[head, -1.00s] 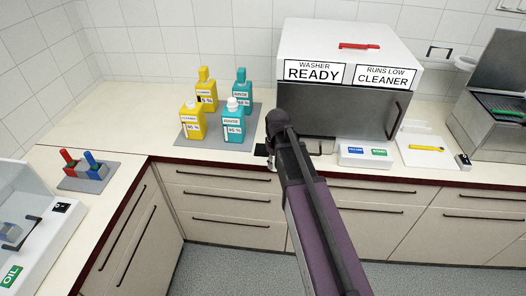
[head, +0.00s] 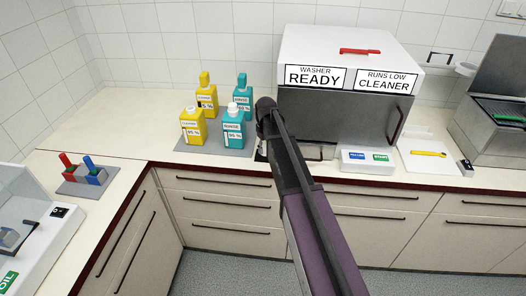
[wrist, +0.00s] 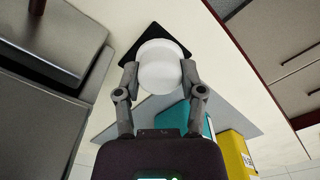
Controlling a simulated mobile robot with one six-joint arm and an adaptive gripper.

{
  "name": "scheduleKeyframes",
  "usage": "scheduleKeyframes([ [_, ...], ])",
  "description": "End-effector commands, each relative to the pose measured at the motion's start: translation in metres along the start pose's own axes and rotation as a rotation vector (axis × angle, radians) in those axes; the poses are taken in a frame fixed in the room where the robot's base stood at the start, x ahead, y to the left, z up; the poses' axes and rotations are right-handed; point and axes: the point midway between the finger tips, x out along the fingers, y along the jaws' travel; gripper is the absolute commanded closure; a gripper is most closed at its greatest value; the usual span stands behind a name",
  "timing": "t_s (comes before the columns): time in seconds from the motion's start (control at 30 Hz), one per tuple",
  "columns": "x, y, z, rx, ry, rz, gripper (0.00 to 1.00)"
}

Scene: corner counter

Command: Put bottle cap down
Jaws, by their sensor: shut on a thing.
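My gripper (wrist: 161,74) is shut on a round white bottle cap (wrist: 160,66), held between its two fingertips. In the wrist view a black square pad (wrist: 131,48) lies on the counter behind the cap; the cap covers much of it. Whether the cap touches the pad cannot be told. In the head view my arm hides the cap and most of the gripper. A teal bottle with a white top (head: 233,130) stands on a grey mat (head: 206,151), beside a yellow bottle (head: 192,128).
Another yellow bottle (head: 206,97) and teal bottle (head: 242,95) stand behind. The washer (head: 340,115) is close on the right of my arm. The counter left of the bottles (head: 120,125) is clear.

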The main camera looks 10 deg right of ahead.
Motion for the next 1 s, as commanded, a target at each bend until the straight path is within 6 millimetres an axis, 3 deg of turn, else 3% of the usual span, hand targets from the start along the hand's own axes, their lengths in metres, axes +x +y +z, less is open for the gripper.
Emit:
scheduleKeyframes([
  [0.13,0.002,0.006,-0.015,0.000,0.000,0.000,0.66],
  [0.57,0.002,0.006,-0.018,0.000,0.000,0.000,0.66],
  [0.77,0.003,0.012,-0.032,0.000,0.000,0.000,0.66],
  [1.0,0.026,0.011,-0.029,0.000,0.000,0.000,0.66],
])
